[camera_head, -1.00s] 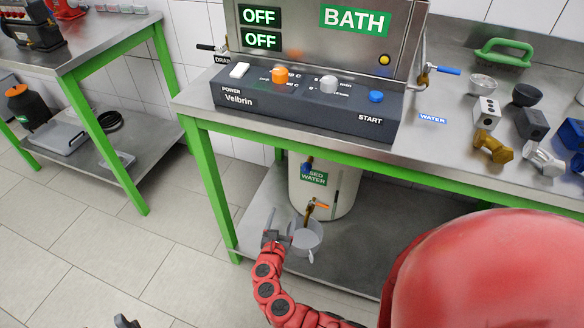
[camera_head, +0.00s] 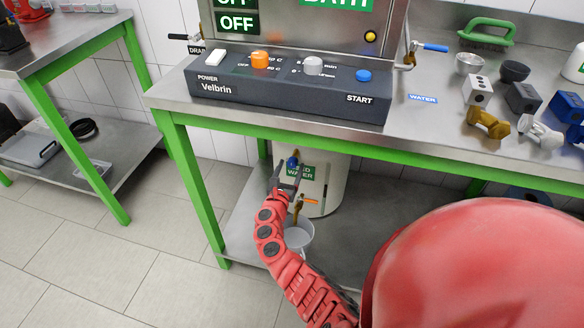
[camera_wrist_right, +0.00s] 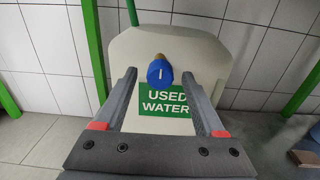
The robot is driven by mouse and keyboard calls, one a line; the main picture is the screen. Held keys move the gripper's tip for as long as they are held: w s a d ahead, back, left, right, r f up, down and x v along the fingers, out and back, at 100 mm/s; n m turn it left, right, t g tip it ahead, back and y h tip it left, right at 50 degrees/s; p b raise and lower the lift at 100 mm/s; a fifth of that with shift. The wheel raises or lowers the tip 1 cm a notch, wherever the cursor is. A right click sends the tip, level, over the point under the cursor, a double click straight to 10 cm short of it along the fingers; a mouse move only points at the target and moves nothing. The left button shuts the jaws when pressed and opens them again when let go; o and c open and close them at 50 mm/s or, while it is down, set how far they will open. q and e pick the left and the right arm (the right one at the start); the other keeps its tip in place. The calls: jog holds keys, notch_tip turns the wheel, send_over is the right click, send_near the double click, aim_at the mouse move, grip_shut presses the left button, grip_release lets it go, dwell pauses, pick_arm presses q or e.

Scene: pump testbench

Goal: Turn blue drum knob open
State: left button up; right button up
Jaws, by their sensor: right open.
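The blue drum knob (camera_head: 292,161) sits on the upper front of the white drum (camera_head: 328,185) under the bench. In the right wrist view the knob (camera_wrist_right: 160,73) is round, with a white mark and a brass stem above it. My right gripper (camera_head: 287,177) is at the drum's front, close to the knob. Its open fingers (camera_wrist_right: 159,76) show to the left and right of the knob in the wrist view, with gaps on both sides. I cannot tell how far the fingertips reach along it. My left gripper is out of view.
A green USED WATER label (camera_wrist_right: 166,102) is below the knob. A brass tap with an orange handle (camera_head: 310,201) is lower on the drum, above a grey bucket (camera_head: 299,238). The bench's green front rail (camera_head: 350,148) runs above the drum.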

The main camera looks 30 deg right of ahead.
jog(key=shift+x, duration=1.15)
grip_shut()
